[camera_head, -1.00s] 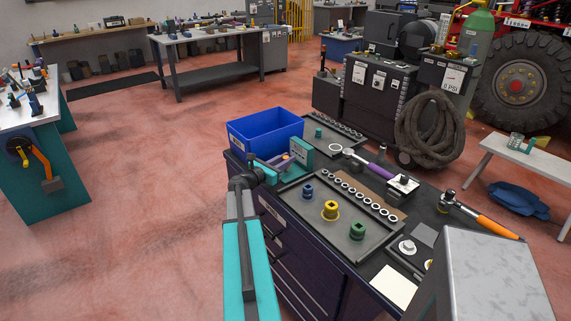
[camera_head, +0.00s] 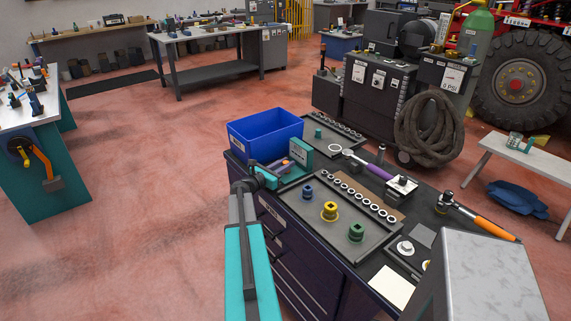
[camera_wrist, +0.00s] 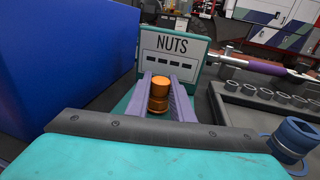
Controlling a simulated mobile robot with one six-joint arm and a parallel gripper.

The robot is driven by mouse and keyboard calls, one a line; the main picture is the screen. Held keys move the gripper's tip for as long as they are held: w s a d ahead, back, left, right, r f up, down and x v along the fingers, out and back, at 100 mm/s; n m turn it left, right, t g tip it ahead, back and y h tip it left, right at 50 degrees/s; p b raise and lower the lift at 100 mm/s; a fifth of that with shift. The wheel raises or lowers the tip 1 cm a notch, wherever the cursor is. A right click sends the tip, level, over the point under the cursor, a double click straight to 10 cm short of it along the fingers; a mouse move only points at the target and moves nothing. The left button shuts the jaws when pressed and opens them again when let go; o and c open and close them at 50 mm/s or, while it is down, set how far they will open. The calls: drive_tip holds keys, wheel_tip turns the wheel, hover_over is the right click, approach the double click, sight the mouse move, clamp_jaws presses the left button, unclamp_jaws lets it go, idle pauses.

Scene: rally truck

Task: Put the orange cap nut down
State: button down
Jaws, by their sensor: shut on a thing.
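The orange cap nut (camera_wrist: 158,98) shows in the wrist view, upright between the two purple fingers of my gripper (camera_wrist: 161,84). My gripper is shut on it. Just beyond stands the teal NUTS holder (camera_wrist: 190,50) with its white label, and a teal surface lies under the fingers. Whether the nut touches that surface I cannot tell. In the head view my gripper (camera_head: 279,166) is low at the holder (camera_head: 302,152), at the cabinet's left edge; the nut is barely visible there.
A blue bin (camera_head: 265,130) stands close behind and left of the holder; it fills the wrist view's left side (camera_wrist: 60,60). To the right, a dark tray (camera_head: 318,230) holds blue, yellow and green sockets and a row of metal rings. A purple-handled tool (camera_head: 373,169) lies behind.

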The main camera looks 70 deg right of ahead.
drive_tip(key=shift+f, duration=0.25)
drive_tip(key=c, duration=1.6)
unclamp_jaws()
drive_tip(key=shift+o, duration=0.2)
drive_tip(key=shift+r, duration=0.1)
drive_tip(key=b+v, duration=0.4)
drive_tip(key=v, duration=0.9)
drive_tip(key=shift+a+b, duration=0.3)
drive_tip(key=shift+a, duration=0.15)
drive_tip(key=shift+w+f, duration=0.1)
drive_tip(key=shift+f, duration=0.1)
drive_tip(key=w+a+f+m+t+y, duration=0.1)
drive_tip(key=w+a+f+m+y, duration=0.25)
drive_tip(key=a+f, duration=1.15)
drive_tip(key=w+a+f+m+t+y, duration=0.25)
drive_tip(key=w+a+f+y, duration=0.2)
drive_tip(key=a+f, duration=1.05)
drive_tip(key=s+a+f+m+g+y, duration=0.1)
drive_tip(key=s+a+f, duration=0.3)
drive_tip(key=a, duration=0.8)
drive_tip(key=s+a+f+m+g+y, duration=0.1)
drive_tip(key=s+a+f+m+y, duration=0.3)
drive_tip(key=a, duration=0.8)
drive_tip(key=s+a+f+m+g+y, duration=0.1)
drive_tip(key=s+a, duration=0.5)
drive_tip(key=a, duration=0.7)
wheel_tip(320, 180, down, 4)
drive_tip(key=shift+r+m+y, duration=0.1)
drive_tip(key=shift+m+y, duration=0.7)
drive_tip(key=shift+y, duration=0.3)
